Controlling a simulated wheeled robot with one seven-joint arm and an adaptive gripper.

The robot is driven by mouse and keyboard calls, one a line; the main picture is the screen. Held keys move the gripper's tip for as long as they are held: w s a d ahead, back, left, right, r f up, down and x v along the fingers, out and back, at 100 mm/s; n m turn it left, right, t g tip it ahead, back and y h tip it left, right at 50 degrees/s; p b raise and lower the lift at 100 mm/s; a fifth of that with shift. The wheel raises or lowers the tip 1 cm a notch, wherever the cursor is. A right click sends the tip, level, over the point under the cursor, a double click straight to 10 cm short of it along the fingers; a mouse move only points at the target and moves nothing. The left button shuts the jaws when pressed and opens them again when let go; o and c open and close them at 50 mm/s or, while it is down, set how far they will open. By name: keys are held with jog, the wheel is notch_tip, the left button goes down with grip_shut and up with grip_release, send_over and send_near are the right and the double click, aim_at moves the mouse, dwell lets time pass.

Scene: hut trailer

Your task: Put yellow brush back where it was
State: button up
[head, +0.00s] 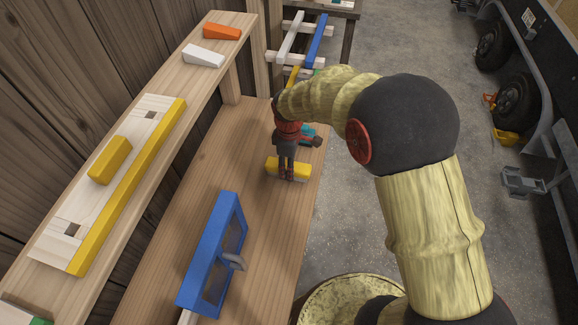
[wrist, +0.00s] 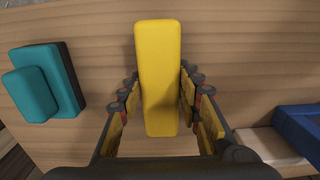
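The yellow brush (head: 302,168) is a plain yellow block on the lower wooden bench, near its right edge. In the wrist view the yellow brush (wrist: 158,75) is between my fingers, its long side running away from the gripper. My gripper (head: 287,174) points down over it. I see no clear gap under the brush. A second yellow block (head: 110,160) lies on a white board with a yellow edge on the upper shelf.
A teal block pair (wrist: 45,82) lies left of the brush in the wrist view. A blue framed tool (head: 213,255) stands on the bench nearer me. White (head: 204,56) and orange (head: 222,31) blocks lie on the upper shelf (head: 175,80). The bench between is bare.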

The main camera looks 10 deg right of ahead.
jog(key=o, duration=0.4)
jog(key=shift+r, duration=0.1)
notch_tip(320, 180, up, 12)
jog(key=shift+r+p, duration=0.2)
jog(key=shift+p, duration=1)
jog(key=s+d+r+m+t, duration=0.2)
jog(key=s+d+r+m, duration=0.25)
jog(key=s+r, duration=0.3)
jog(key=s+d+r+m+t, duration=0.2)
jog(key=s+d+r+m, duration=0.25)
jog(key=s+r, duration=0.35)
jog(key=s+m, duration=0.1)
jog(key=s, duration=0.1)
jog(key=s+d+m+t, duration=0.1)
jog(key=s+m, duration=0.1)
jog(key=s, duration=0.1)
jog(key=s+r+m, duration=0.1)
jog(key=s, duration=0.2)
jog(key=shift+d+m+t, duration=0.25)
jog(key=shift+m+t, duration=0.05)
jog(key=shift+w, duration=0.1)
